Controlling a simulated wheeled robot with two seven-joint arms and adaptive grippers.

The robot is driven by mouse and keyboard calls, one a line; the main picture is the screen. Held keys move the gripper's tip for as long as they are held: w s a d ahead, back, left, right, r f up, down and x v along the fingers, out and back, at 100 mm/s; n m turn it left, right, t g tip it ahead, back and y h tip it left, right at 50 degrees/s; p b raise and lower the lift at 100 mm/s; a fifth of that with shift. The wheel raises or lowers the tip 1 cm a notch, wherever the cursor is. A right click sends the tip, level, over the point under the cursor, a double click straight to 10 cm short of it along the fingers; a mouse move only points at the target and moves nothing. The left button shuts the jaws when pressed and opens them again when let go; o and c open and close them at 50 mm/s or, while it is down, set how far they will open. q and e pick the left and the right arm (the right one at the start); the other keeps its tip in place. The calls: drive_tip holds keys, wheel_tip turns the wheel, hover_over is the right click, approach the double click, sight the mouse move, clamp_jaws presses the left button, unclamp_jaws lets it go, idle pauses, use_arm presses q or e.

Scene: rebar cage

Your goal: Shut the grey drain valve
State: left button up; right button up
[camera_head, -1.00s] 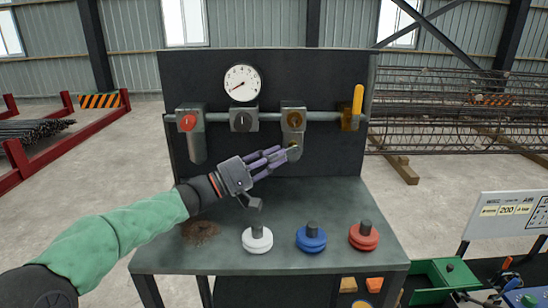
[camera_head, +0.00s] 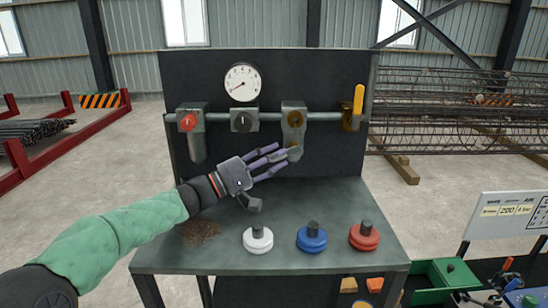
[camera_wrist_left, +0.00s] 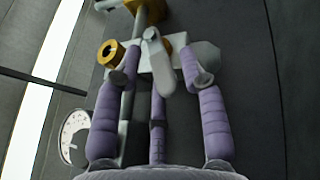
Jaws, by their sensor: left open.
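The grey valve (camera_head: 293,130) is on the pipe of the dark panel, right of centre, with a brass ring on its front. A grey piece hangs at its lower end. In the left wrist view a grey lever (camera_wrist_left: 157,66) lies in the gap between my fingers. My left gripper (camera_head: 281,157) is open, its purple fingers spread at the valve's lower end. The left gripper (camera_wrist_left: 165,80) also shows in the wrist view, with fingers on both sides of the lever. I cannot tell whether they touch it. My right gripper is not in view.
A red button valve (camera_head: 188,121), black knob (camera_head: 241,121) and yellow lever (camera_head: 358,99) share the pipe below a gauge (camera_head: 242,82). White (camera_head: 257,240), blue (camera_head: 311,239) and red (camera_head: 364,237) knobbed discs stand on the bench (camera_head: 215,262).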

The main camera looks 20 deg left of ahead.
use_arm(q)
drive_tip(key=s+a, duration=0.9)
drive_tip(key=a, duration=0.2)
drive_tip(key=shift+s+a+f, duration=0.25)
drive_tip(key=shift+f, duration=0.2)
